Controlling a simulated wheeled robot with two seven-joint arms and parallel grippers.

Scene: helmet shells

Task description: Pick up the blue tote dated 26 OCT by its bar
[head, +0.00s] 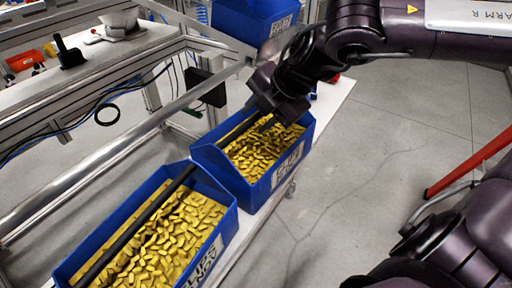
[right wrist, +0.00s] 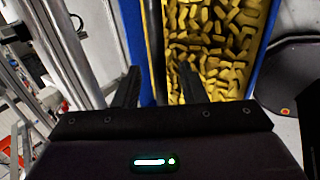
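Two blue totes full of yellow pieces stand end to end in the head view, the nearer tote (head: 228,218) at lower left and the middle tote (head: 308,131) beyond it. A dark bar (head: 135,228) runs lengthwise over the nearer tote. The middle tote has a similar bar (head: 236,131), partly hidden by my arm. White labels face right, but I cannot read a date on them. My right gripper (head: 266,122) is over the middle tote, fingers pointing down. In the right wrist view its fingers (right wrist: 160,86) are apart, near the tote's left wall (right wrist: 134,35). My left gripper is not in view.
Another blue tote (head: 235,22) stands at the top, beyond my arm. A metal rail (head: 110,160) and frame run along the left of the totes. A workbench (head: 90,60) is at upper left. Open grey floor (head: 375,140) lies to the right, with a red bar (head: 465,165).

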